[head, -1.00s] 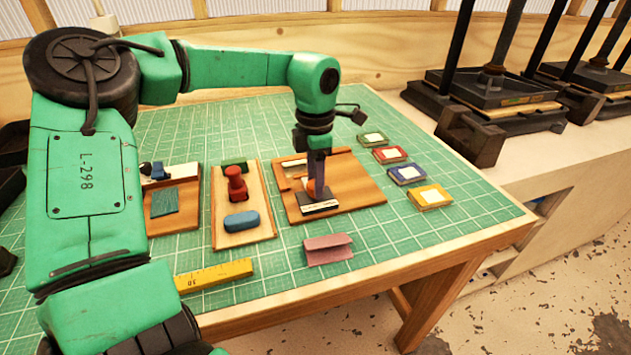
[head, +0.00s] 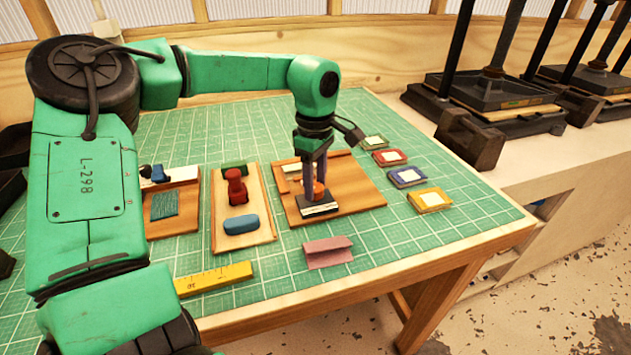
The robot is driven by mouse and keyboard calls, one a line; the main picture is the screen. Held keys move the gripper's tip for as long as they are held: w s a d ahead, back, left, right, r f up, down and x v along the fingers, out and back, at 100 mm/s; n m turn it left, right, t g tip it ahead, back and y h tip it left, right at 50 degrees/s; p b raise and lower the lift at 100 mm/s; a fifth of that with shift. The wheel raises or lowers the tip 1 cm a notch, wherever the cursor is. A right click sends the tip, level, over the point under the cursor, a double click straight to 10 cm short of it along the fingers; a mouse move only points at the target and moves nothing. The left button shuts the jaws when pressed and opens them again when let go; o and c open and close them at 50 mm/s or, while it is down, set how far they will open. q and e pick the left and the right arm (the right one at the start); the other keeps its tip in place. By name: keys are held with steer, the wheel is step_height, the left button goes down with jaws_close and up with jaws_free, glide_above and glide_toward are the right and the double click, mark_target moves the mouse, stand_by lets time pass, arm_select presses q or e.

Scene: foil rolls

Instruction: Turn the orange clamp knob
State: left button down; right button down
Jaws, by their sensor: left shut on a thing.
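The orange clamp knob (head: 319,190) sits low on a dark block with a pale label (head: 319,210), on the right-hand wooden board (head: 362,190). My left gripper (head: 314,193) points straight down from above, with its fingers around the knob and shut on it. The fingers hide part of the knob. My right gripper does not show.
A board with a red clamp (head: 236,187) and blue block (head: 240,224) lies to the left. A pink angled piece (head: 328,251) and yellow ruler (head: 214,278) lie in front. Small coloured frames (head: 430,200) line the right. Black presses (head: 490,92) stand beyond.

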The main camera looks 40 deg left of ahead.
arm_select(q)
steer(key=shift+w+r+m, duration=0.1)
steer(key=shift+r+m, duration=0.05)
steer(key=shift+m, duration=0.25)
steer(key=c, duration=0.5)
jaws_free()
steer(key=shift+c, duration=0.2)
steer(key=shift+o, duration=0.8)
step_height(320, 180, up, 14)
steer(key=shift+r, duration=0.25)
